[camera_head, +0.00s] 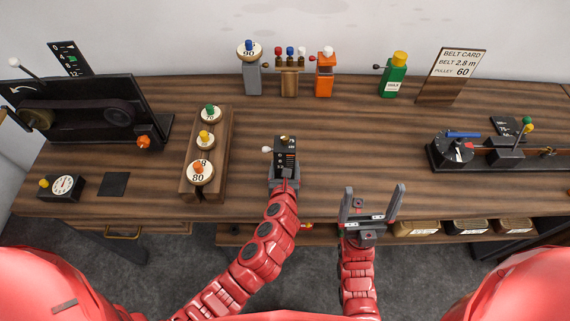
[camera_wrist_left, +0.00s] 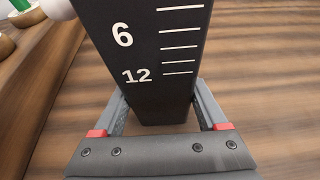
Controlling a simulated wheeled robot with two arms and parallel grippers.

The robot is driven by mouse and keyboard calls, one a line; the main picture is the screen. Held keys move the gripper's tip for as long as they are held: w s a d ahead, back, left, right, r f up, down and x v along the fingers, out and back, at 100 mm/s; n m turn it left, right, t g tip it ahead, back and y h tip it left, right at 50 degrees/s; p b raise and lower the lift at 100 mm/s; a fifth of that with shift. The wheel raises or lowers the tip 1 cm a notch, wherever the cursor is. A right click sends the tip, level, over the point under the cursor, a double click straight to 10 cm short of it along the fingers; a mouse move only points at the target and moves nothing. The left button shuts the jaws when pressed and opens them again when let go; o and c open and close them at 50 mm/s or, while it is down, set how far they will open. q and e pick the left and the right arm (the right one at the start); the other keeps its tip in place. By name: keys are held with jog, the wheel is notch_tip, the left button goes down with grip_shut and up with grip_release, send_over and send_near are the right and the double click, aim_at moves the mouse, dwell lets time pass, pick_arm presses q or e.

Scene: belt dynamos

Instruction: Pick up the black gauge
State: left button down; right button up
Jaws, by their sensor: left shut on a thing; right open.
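The black gauge (camera_head: 285,158) is a dark upright block with a white scale and a white knob on its left side. It is near the middle of the wooden table in the head view. In the left wrist view the gauge (camera_wrist_left: 150,50) fills the space between the fingers, with the marks 6 and 12 showing. My left gripper (camera_head: 284,180) is shut on its lower part; I cannot tell whether its base touches the table. My right gripper (camera_head: 371,200) is open and empty, fingers apart, over the table's front edge.
A wooden rack (camera_head: 218,150) with several round pulleys stands left of the gauge. A black belt machine (camera_head: 90,110) is at the far left, and a black device (camera_head: 455,153) at the right. Colored posts and a belt card (camera_head: 458,65) line the back. Table right of the gauge is clear.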

aim_at(286, 163)
pick_arm(q)
jog(key=shift+d+r+b, duration=0.1)
jog(key=shift+r+b, duration=0.2)
jog(key=shift+r, duration=0.6)
jog(key=shift+s+r+b, duration=0.3)
jog(key=shift+r+b, duration=0.3)
jog(key=shift+r, duration=0.25)
jog(key=s+b, duration=0.3)
jog(key=s, duration=0.4)
jog(key=shift+s+r, duration=0.15)
jog(key=shift+s, duration=0.2)
jog(key=shift+f+v, duration=0.2)
jog(key=shift+v, duration=0.85)
jog(key=shift+s+r+p, duration=0.2)
jog(key=shift+s+p, duration=0.6)
jog(key=shift+s, duration=0.65)
jog(key=shift+s+r+p, duration=0.25)
jog(key=shift+s+p, duration=0.55)
jog(key=shift+s, duration=0.65)
